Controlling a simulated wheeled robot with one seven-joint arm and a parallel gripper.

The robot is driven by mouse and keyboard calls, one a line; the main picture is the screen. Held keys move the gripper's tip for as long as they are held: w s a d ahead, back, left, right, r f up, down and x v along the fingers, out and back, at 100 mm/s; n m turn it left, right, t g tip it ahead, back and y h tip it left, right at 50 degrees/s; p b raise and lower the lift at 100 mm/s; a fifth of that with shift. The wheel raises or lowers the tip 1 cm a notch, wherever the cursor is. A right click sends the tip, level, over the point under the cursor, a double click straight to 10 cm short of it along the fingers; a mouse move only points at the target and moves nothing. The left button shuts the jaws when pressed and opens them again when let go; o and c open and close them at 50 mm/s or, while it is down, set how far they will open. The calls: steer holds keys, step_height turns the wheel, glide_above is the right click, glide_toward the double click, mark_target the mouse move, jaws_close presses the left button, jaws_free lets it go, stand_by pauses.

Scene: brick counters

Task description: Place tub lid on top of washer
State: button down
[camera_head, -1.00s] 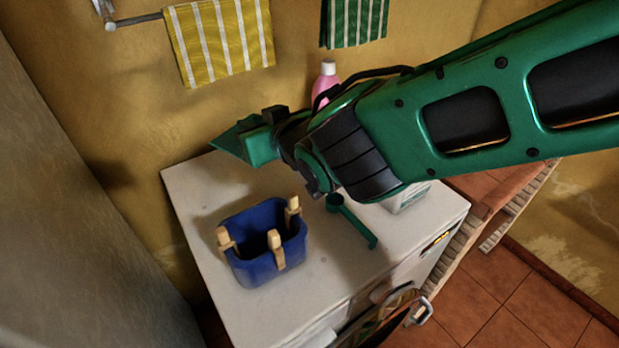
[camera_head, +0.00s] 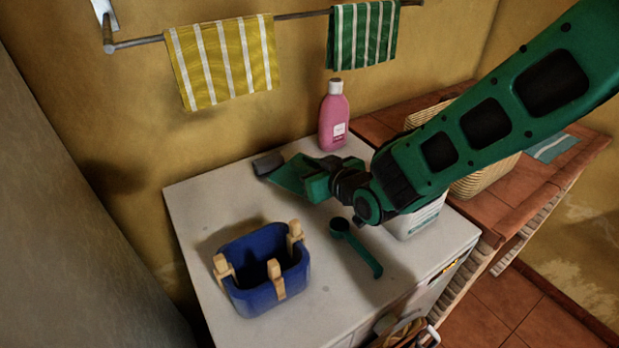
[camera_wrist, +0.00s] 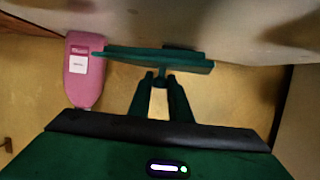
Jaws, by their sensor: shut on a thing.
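The green tub lid (camera_head: 288,174) is a flat plate tilted in the head view, over the back part of the white washer top (camera_head: 205,208). My gripper (camera_head: 310,184) is shut on it. In the wrist view the lid (camera_wrist: 125,54) shows edge-on, with the fingertips (camera_wrist: 160,80) closed on a small stub at its middle. The lid is close to the washer surface (camera_wrist: 225,18); I cannot tell whether they touch. A dark grey block (camera_head: 267,163) shows at the lid's far left end; I cannot tell whether it is separate.
A blue basket with clothespins (camera_head: 262,292) stands at the washer's front left. A green scoop (camera_head: 362,256) lies to its right. A pink bottle (camera_head: 333,118) stands behind the lid, and a white box (camera_head: 425,220) stands under my arm. A wicker basket (camera_head: 480,180) is on the brick counter.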

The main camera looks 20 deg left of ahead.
steer(key=shift+w+d+f, duration=0.3)
steer(key=shift+w+f, duration=0.05)
steer(key=shift+w, duration=0.1)
steer(key=shift+f, duration=2)
steer(key=c, duration=1.6)
jaws_free()
steer(key=shift+c, duration=0.2)
steer(key=shift+r, duration=0.1)
